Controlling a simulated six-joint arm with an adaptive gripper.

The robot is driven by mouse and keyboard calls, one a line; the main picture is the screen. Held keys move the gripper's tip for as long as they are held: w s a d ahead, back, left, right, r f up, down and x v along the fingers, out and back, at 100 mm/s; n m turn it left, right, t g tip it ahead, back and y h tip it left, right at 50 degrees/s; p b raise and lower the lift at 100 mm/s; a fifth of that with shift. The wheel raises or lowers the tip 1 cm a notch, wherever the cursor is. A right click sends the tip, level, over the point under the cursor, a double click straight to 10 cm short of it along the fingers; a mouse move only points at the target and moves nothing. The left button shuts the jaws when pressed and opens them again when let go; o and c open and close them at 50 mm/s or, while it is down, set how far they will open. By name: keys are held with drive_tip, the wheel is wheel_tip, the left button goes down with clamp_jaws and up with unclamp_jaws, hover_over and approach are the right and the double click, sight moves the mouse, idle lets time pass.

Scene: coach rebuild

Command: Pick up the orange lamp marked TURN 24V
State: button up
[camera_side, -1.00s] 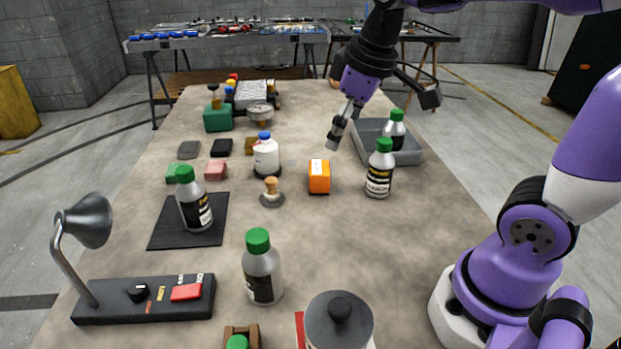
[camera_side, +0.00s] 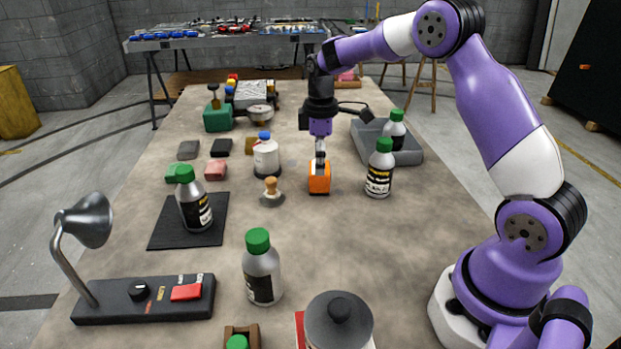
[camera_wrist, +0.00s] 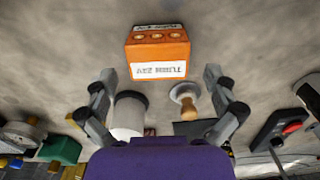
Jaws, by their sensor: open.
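The orange lamp (camera_side: 319,184) is a small box on the table, right of the white bottle with the blue cap. In the wrist view the lamp (camera_wrist: 157,52) shows a white label reading TURN 24V, upside down, and round spots on its orange side. My gripper (camera_side: 320,160) points down just above or behind the lamp in the side view. In the wrist view my gripper (camera_wrist: 160,75) has its two fingers spread wide, with nothing between the tips; the lamp lies beyond them. I cannot tell the exact gap to the lamp.
The white bottle (camera_side: 266,157) and a wooden-knobbed stamp (camera_side: 271,191) stand left of the lamp. A green-capped bottle (camera_side: 380,169) stands close on its right, before a grey tray (camera_side: 408,155). The table in front of the lamp is clear.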

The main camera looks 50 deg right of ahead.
wheel_tip(320, 180, down, 5)
drive_tip(key=c, duration=1.1)
